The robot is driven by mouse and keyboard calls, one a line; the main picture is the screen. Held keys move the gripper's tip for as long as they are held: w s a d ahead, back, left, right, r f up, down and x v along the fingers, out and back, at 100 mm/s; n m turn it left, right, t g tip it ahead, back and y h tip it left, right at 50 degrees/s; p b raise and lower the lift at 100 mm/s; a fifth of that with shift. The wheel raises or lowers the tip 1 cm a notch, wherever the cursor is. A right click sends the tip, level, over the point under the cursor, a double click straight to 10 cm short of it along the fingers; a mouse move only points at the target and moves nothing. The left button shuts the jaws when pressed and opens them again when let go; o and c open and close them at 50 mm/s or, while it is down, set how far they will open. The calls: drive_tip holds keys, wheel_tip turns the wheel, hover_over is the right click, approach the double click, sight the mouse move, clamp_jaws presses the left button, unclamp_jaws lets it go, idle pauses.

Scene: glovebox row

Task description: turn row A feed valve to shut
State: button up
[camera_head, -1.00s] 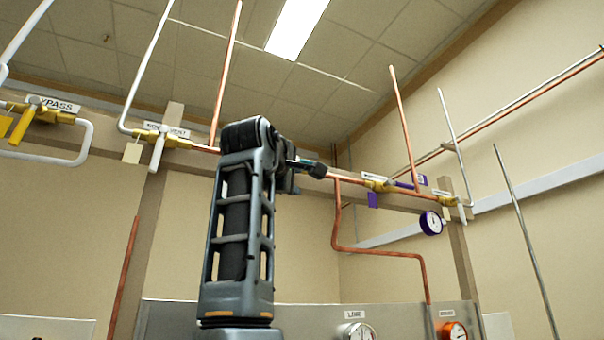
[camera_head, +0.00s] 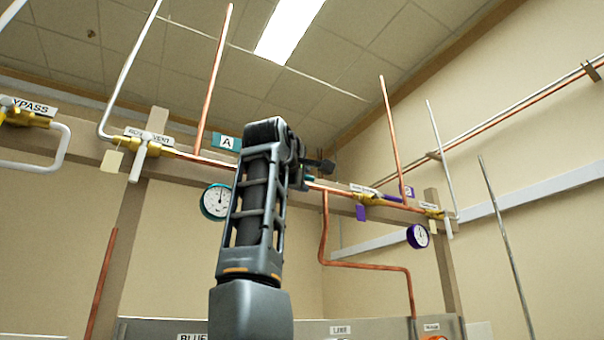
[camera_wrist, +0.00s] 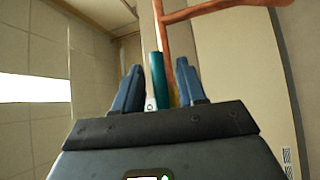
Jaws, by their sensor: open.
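A teal handle (camera_wrist: 158,78), apparently the row A feed valve's, stands between my gripper's fingers in the wrist view. A white piece and brass show beside its lower end, but the valve body is mostly hidden by my gripper. My gripper (camera_wrist: 159,85) is open, with one blue finger on each side of the handle. I cannot tell whether either finger touches it. In the head view my arm hides most of this spot. A teal sign "A" (camera_head: 227,143) and a teal-rimmed gauge (camera_head: 215,202) mark the row just left of my arm.
A copper pipe (camera_wrist: 215,8) crosses near my fingers. A row vent valve (camera_head: 148,143) with a white lever is left of my arm. The bypass valve (camera_head: 22,116) is farther left. A purple-tagged valve (camera_head: 372,199) and purple gauge (camera_head: 417,236) are to the right.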

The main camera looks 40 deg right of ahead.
drive_tip(key=shift+d, duration=0.1)
clamp_jaws()
idle(0.3)
